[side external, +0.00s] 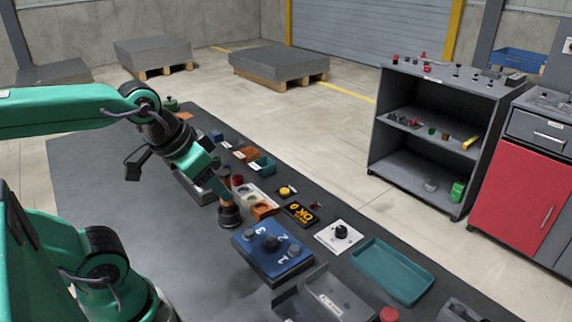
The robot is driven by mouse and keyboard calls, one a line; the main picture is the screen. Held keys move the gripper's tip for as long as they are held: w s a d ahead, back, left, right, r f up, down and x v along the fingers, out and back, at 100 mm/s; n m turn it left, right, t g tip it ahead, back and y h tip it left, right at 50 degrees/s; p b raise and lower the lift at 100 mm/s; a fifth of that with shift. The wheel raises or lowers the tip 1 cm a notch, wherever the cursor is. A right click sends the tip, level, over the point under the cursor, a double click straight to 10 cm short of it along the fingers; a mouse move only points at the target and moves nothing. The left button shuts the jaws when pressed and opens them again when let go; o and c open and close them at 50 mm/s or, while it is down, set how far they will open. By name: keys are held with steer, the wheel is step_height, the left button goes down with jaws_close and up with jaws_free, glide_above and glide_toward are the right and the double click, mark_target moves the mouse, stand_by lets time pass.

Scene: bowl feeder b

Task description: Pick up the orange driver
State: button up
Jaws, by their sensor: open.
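My gripper (214,178) points down and to the right over the dark table. Its fingers are small and partly hidden at this angle, and I see nothing held in them. An orange-brown upright piece, seemingly the orange driver (225,194), stands just below the gripper's end. Its lower end meets a round black base (229,215) on the table. The gripper's end overlaps the top of the driver in this view; I cannot tell whether the fingers are around it or beside it.
A blue block with numbered knobs (272,248) stands just in front and right of the black base. A teal tray (392,270) and grey box (325,295) lie farther right.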

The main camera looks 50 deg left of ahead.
stand_by(0.4)
steer(key=shift+o, duration=0.9)
steer(key=g, duration=0.6)
glide_toward(224, 172)
step_height(224, 172, down, 7)
steer(key=shift+s+r, duration=0.15)
steer(key=shift+a+f, duration=0.15)
steer(key=shift+f, duration=3.8)
